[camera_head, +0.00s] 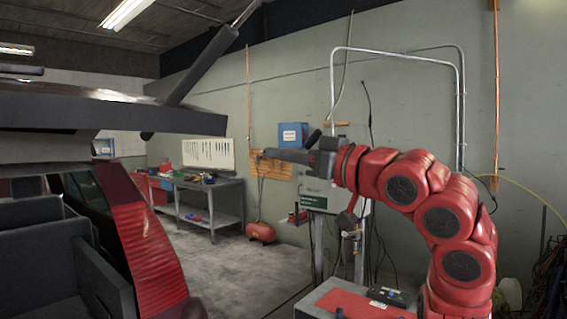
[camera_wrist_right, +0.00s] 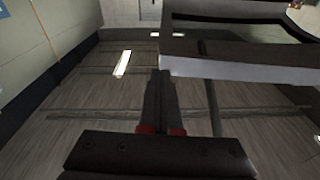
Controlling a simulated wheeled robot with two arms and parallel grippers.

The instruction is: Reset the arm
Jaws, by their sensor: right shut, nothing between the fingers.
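My red right arm comes in from the lower right in the head view and bends over to the left. Its black right gripper (camera_head: 268,153) points left, raised in front of the grey wall. The right gripper (camera_wrist_right: 165,75) also shows in the right wrist view, with its two dark fingers together and nothing between them. In that view the fingers point towards the ceiling and the raised hatch (camera_wrist_right: 240,68) of a vehicle. In the head view the hatch (camera_head: 110,118) is at the upper left, apart from the gripper. My left gripper is not in either view.
The vehicle's open rear, with a red tail light (camera_head: 148,240), fills the left. A hatch strut (camera_head: 205,65) slants up above it. A workbench (camera_head: 205,187) with tools and a red compressor (camera_head: 261,232) stand by the wall. The floor (camera_head: 240,270) between is clear.

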